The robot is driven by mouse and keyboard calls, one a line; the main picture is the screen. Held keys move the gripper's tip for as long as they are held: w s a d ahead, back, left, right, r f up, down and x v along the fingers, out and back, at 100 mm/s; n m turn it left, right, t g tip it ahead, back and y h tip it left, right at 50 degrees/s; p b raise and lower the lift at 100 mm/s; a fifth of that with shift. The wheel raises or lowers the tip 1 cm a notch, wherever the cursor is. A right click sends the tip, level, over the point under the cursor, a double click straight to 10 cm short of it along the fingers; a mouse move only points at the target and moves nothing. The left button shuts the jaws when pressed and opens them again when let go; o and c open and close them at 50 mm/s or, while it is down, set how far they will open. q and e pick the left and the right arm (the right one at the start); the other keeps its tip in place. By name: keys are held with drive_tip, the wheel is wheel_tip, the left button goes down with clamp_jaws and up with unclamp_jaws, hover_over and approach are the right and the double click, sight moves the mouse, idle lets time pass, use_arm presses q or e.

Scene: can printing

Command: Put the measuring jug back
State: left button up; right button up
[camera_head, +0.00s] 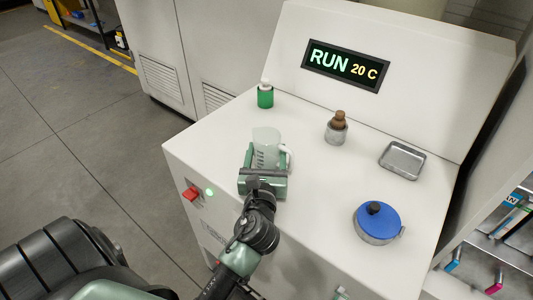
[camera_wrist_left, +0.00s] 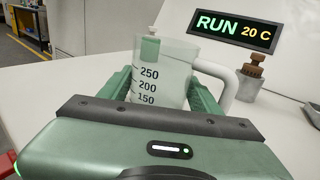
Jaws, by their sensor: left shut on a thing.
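The measuring jug (camera_head: 267,146) is a clear, frosted cup with black graduations and a white handle on its right. It is upright at the left part of the white machine top (camera_head: 310,208). My left gripper (camera_head: 265,165) is shut on the jug, with a green finger on each side of it. In the left wrist view the jug (camera_wrist_left: 166,75) fills the space between the fingers, its scale facing me. The gripper body hides its base, so I cannot tell whether it touches the surface. My right gripper is not in view.
A green bottle (camera_head: 265,96) stands behind the jug. A metal pot with a brown knob (camera_head: 336,130), a metal tray (camera_head: 402,160) and a blue-lidded tin (camera_head: 377,222) stand to the right. A red button (camera_head: 190,194) is on the front. The surface between is clear.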

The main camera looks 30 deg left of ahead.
use_arm(q)
drive_tip(key=shift+f, duration=0.15)
drive_tip(key=o, duration=1.6)
drive_tip(key=shift+o, duration=0.2)
drive_tip(key=shift+s+r, duration=0.15)
drive_tip(key=shift+r, duration=0.05)
drive_tip(key=b+v, duration=0.2)
drive_tip(key=v, duration=0.8)
drive_tip(key=shift+s+d, duration=0.2)
drive_tip(key=shift+s, duration=0.1)
drive_tip(key=shift+s+d+r+b, duration=0.1)
drive_tip(key=shift+s+d+b, duration=0.2)
drive_tip(key=shift+s, duration=0.2)
